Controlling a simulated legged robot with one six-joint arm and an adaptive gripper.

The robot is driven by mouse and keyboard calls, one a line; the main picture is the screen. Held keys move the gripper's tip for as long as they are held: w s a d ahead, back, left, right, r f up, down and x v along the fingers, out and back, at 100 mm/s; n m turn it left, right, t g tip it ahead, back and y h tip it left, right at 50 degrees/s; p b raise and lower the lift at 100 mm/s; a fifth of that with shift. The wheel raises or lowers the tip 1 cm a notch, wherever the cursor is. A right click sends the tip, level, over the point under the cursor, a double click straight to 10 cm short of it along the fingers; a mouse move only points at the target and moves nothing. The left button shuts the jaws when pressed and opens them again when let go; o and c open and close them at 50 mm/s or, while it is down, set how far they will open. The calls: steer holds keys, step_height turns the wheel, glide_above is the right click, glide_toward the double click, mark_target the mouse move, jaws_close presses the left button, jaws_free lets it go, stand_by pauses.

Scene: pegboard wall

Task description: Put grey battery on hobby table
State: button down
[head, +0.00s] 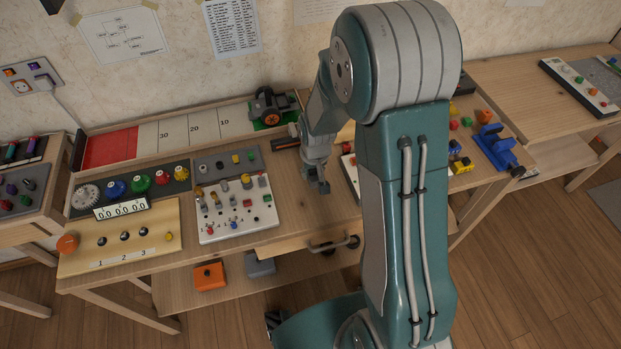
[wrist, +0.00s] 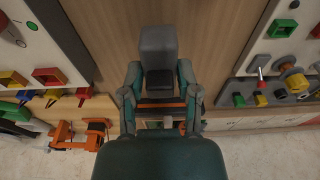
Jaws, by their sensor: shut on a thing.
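A grey battery (wrist: 158,48), a plain grey block, sits between the fingers of my gripper (wrist: 159,80) in the wrist view. My gripper is shut on it, with a finger on either side. In the head view my gripper (head: 318,185) points down over the wooden hobby table (head: 285,212), right of the white switch panel. The battery is hard to make out there against the grey fingers. Whether it touches the tabletop cannot be told.
The white panel (head: 237,208) with pegs and the counter panel (head: 130,190) fill the table's left. A blue vise (head: 495,148) stands at the right. An orange block (head: 209,276) and a grey block (head: 261,265) lie below.

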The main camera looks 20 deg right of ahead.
mark_target(310, 180)
steer(key=shift+w+a+f, duration=0.1)
steer(key=shift+a+f, duration=0.15)
steer(key=shift+f, duration=0.7)
steer(key=shift+w+a+f, duration=0.1)
steer(key=shift+a+f, duration=0.1)
steer(key=shift+f, duration=0.7)
steer(key=shift+s+f, duration=0.1)
steer(key=shift+c, duration=1.7)
jaws_free()
steer(key=shift+d, duration=0.1)
steer(key=r, duration=0.4)
steer(key=s+r, duration=0.1)
steer(key=r, duration=0.7)
steer(key=shift+s, duration=0.35)
steer(key=s+r+t, duration=0.3)
steer(key=s+r, duration=1.6)
steer(key=shift+s+t, duration=0.2)
steer(key=shift+t, duration=0.2)
